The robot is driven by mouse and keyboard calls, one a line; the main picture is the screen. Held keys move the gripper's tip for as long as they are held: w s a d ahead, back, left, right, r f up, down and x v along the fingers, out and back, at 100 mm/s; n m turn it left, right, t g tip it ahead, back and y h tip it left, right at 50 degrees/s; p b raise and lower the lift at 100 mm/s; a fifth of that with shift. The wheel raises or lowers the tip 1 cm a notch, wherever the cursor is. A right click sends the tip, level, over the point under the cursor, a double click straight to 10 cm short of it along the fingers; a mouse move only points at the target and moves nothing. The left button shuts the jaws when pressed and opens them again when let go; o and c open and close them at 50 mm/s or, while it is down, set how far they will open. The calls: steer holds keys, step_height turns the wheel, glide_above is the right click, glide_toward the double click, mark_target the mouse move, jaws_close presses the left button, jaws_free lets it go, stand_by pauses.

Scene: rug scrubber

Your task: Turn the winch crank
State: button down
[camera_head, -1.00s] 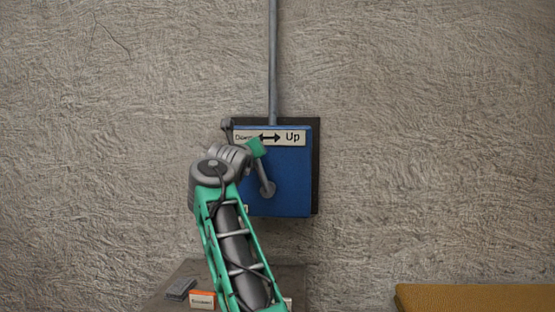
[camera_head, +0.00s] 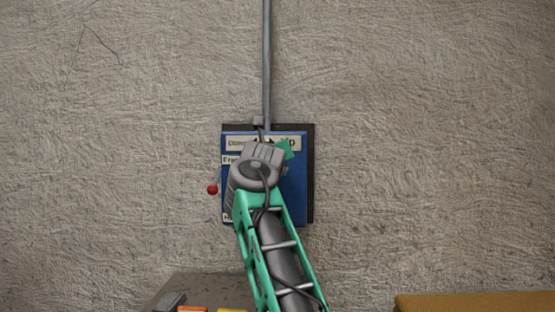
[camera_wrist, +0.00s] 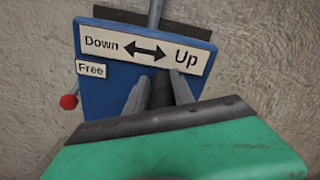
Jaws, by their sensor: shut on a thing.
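The blue winch box (camera_head: 296,190) hangs on the wall on a dark backing plate. Its sign (camera_head: 237,143) reads Down and Up with a double arrow; my wrist hides part of it. In the wrist view the sign (camera_wrist: 150,50) shows whole. My gripper (camera_wrist: 160,88) is in front of the box, below the sign, its two grey fingers shut on a dark bar between them, the crank handle (camera_wrist: 160,94). The crank's arm and hub are hidden behind my gripper and wrist in the head view, where a green part of my gripper (camera_head: 285,150) shows below Up.
A lever with a red knob (camera_head: 212,189) sticks out at the box's left, near a Free label (camera_wrist: 90,70). A grey pipe (camera_head: 267,60) rises from the box. A grey surface (camera_head: 205,286) with small items is below; a mustard-coloured surface (camera_head: 475,303) is at lower right.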

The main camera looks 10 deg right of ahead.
steer(key=shift+s+d+f+b, duration=0.1)
steer(key=shift+d+f+b, duration=0.45)
steer(key=shift+d+f, duration=0.35)
steer(key=d+f+b, duration=0.2)
steer(key=s+d+f+b, duration=0.1)
steer(key=d+f+b, duration=0.1)
steer(key=b, duration=0.1)
steer(key=shift+s+d, duration=0.2)
steer(key=shift+d, duration=0.1)
steer(key=c, duration=2.2)
jaws_free()
steer(key=shift+d+r, duration=0.15)
steer(key=c, duration=2)
jaws_free()
steer(key=shift+w, duration=0.15)
steer(key=shift+c, duration=0.2)
steer(key=o, duration=0.3)
steer(key=shift+a+r, duration=0.2)
steer(key=shift+r, duration=0.05)
steer(key=o, duration=0.6)
steer(key=shift+s+r, duration=0.15)
steer(key=shift+s, duration=0.05)
steer(key=b+v, duration=0.2)
steer(key=v, duration=0.5)
steer(key=shift+s+a, duration=0.1)
steer(key=shift+s, duration=0.25)
